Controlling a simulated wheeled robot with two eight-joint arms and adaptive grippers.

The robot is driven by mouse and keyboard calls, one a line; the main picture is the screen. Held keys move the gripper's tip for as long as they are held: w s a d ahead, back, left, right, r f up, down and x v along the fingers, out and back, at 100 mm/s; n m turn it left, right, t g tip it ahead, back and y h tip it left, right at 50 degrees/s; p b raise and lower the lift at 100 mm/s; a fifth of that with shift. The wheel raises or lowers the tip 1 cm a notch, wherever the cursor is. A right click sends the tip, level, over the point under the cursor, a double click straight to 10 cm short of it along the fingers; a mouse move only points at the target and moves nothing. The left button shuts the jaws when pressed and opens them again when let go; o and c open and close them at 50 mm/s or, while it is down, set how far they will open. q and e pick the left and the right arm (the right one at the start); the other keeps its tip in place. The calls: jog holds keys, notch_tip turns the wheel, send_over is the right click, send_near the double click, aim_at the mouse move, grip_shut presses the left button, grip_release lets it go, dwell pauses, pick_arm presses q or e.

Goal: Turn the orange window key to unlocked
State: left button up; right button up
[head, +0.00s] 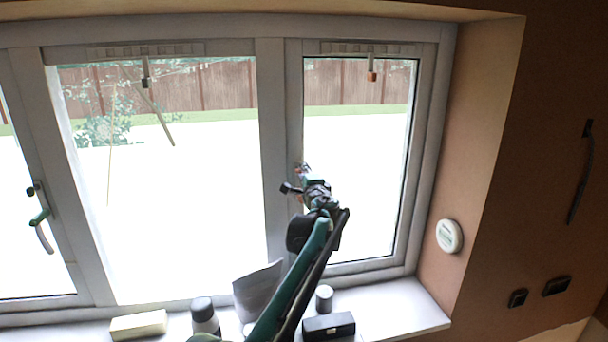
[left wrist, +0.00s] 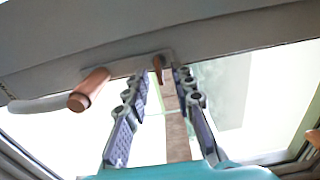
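In the left wrist view, a small orange-brown key (left wrist: 158,68) stands out from the grey window frame (left wrist: 220,35). My left gripper (left wrist: 160,80) is open, with one finger on each side of the key. A gap shows between the key and the fingers, though whether either touches it is hard to tell. A copper-coloured cylinder (left wrist: 90,91) sticks out of the frame to the left of the fingers. In the head view, my left gripper (head: 303,178) is at the upright between the two right panes and hides most of the key there. My right gripper is not in view.
On the sill (head: 400,305) stand a cream block (head: 139,325), a dark-capped jar (head: 204,315), a grey sheet (head: 256,290), a small canister (head: 324,298) and a black box (head: 328,326). A white round device (head: 449,236) is on the right reveal.

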pick_arm(q)
jog(key=s+d, duration=0.2)
jog(key=s, duration=0.9)
jog(key=shift+s+d, duration=0.2)
jog(key=shift+s, duration=0.15)
jog(key=shift+f, duration=0.1)
jog(key=s+a+f+n+g+b, duration=0.2)
jog(key=s+a+f+n+b, duration=0.1)
jog(key=s+a+f+b, duration=0.5)
jog(key=s+a+f+n+g+y+b, duration=0.1)
jog(key=s+a+f+n+g+b, duration=0.2)
jog(key=a+f, duration=0.5)
jog(key=s+a+f+n+g+b, duration=0.1)
jog(key=s+a+f+n+b, duration=0.25)
jog(key=s+f+b, duration=0.55)
jog(key=s+f+n+g+h+b, duration=0.1)
jog(key=s+f+n+b, duration=0.1)
jog(key=s+f+b, duration=0.2)
jog(key=s+a+f+n+g+h+b, duration=0.1)
jog(key=s+f+b, duration=0.4)
jog(key=f, duration=1.5)
jog(key=s+f+n+g+h+b, duration=0.2)
jog(key=s+f+n+b, duration=0.1)
jog(key=s+f, duration=0.9)
jog(key=shift+s+a+f+g+b, duration=0.15)
jog(key=shift+s+a+g+b, duration=0.2)
jog(key=shift+b, duration=0.3)
jog(key=shift+n, duration=0.25)
grip_shut()
